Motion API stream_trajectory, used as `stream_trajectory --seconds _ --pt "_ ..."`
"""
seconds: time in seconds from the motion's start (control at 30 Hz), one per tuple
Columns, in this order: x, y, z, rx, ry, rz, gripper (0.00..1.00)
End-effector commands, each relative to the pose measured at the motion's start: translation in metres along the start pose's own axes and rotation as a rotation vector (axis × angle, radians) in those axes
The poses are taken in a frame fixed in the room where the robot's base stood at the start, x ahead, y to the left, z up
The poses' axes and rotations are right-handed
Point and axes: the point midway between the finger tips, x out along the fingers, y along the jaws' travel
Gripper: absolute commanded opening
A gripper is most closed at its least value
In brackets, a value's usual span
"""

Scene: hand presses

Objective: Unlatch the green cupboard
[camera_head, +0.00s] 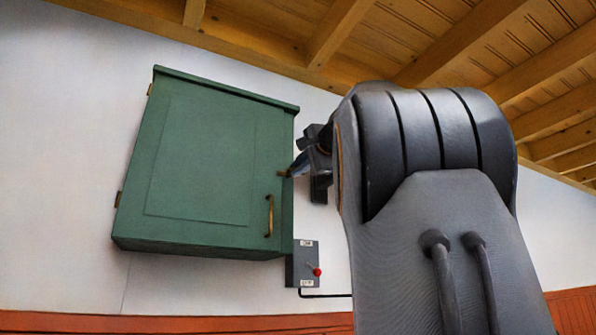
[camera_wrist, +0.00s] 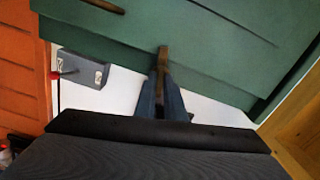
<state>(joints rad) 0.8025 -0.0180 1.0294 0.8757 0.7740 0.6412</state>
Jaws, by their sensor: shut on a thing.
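The green cupboard (camera_head: 200,160) hangs on the white wall with its door closed; its green front also fills the top of the wrist view (camera_wrist: 220,45). A brass handle (camera_head: 269,216) sits low on the right of the door. A small brown latch (camera_wrist: 163,58) sits at the cupboard's right edge, above the handle in the head view. My gripper (camera_head: 299,168) is at that right edge. In the wrist view its fingers (camera_wrist: 160,92) are shut on the latch. The fingertips partly hide the latch.
A grey switch box (camera_head: 304,264) with a red knob is on the wall just below the cupboard's lower right corner; a conduit runs right from it. Wooden beams (camera_head: 340,30) cross the ceiling above. Two hinges are on the cupboard's left side.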

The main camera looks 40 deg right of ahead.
Motion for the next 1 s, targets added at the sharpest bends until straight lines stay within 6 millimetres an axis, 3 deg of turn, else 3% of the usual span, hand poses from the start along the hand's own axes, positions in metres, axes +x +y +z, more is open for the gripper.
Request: stream_trajectory --seconds 1.0 --pt "0.0009 0.002 0.0002 -0.96 -0.001 0.001 0.0"
